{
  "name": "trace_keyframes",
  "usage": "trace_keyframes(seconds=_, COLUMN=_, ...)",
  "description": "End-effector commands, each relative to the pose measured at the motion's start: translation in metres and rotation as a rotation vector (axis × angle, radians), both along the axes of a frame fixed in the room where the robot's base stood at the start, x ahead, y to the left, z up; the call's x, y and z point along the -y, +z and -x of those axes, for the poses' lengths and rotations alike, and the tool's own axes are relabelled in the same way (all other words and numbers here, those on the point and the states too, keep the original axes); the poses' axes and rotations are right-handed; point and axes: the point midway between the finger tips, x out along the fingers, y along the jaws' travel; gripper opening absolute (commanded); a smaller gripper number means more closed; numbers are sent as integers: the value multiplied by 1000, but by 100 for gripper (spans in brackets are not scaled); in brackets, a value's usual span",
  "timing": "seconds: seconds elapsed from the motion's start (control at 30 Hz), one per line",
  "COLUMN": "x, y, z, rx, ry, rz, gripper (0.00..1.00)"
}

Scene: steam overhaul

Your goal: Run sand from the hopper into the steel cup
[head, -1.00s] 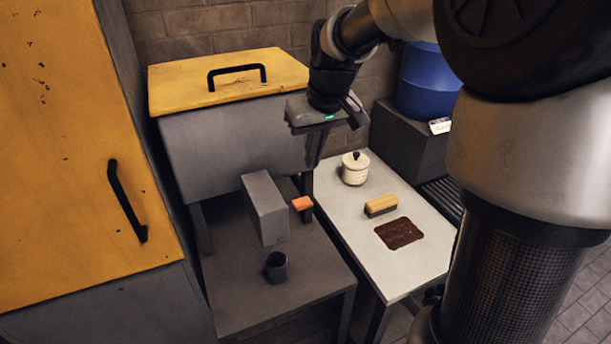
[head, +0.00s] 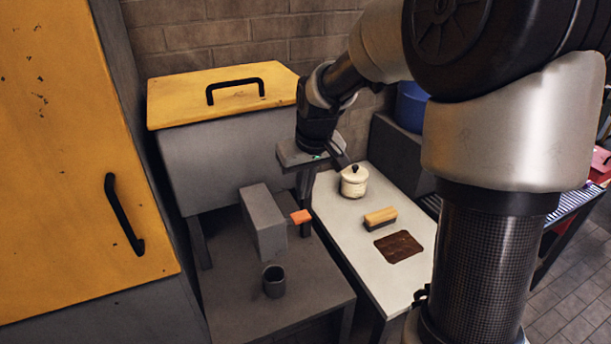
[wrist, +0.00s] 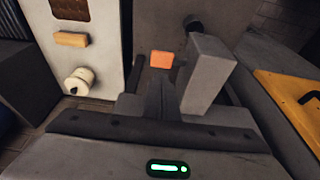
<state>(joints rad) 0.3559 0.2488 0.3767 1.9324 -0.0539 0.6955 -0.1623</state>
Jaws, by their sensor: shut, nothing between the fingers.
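The hopper is a grey bin (head: 235,150) with a yellow lid and black handle. A grey box-shaped spout (head: 263,222) stands in front of it, with an orange tab (head: 300,216) on its right side. The steel cup (head: 274,283) stands upright on the grey stand just below the spout's front end; its inside looks dark. My gripper (head: 304,200) is shut and empty, fingers pointing down right behind the orange tab. In the wrist view the fingers (wrist: 161,88) stop close to the tab (wrist: 161,59), left of the spout (wrist: 208,72); I cannot tell if they touch it.
A pale side table (head: 345,225) to the right holds a lidded cream pot (head: 354,181), a wooden-backed brush (head: 380,218) and a brown patch (head: 398,246). A yellow cabinet door (head: 75,140) stands close on the left. The grey stand (head: 315,290) is bare right of the cup.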

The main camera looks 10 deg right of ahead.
Motion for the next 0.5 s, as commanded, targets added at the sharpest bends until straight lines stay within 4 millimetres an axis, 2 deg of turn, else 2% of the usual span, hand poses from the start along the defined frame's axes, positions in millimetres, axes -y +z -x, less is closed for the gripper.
trace_keyframes(seconds=0.03, x=-1, y=-13, z=-3, rx=-4, ry=2, rz=-1, gripper=0)
trace_keyframes(seconds=0.2, x=-2, y=-41, z=-6, rx=-3, ry=0, rz=0, gripper=0)
trace_keyframes(seconds=0.33, x=-1, y=-55, z=-6, rx=-2, ry=1, rz=1, gripper=0)
trace_keyframes(seconds=0.5, x=-1, y=-62, z=-7, rx=1, ry=0, rz=0, gripper=0)
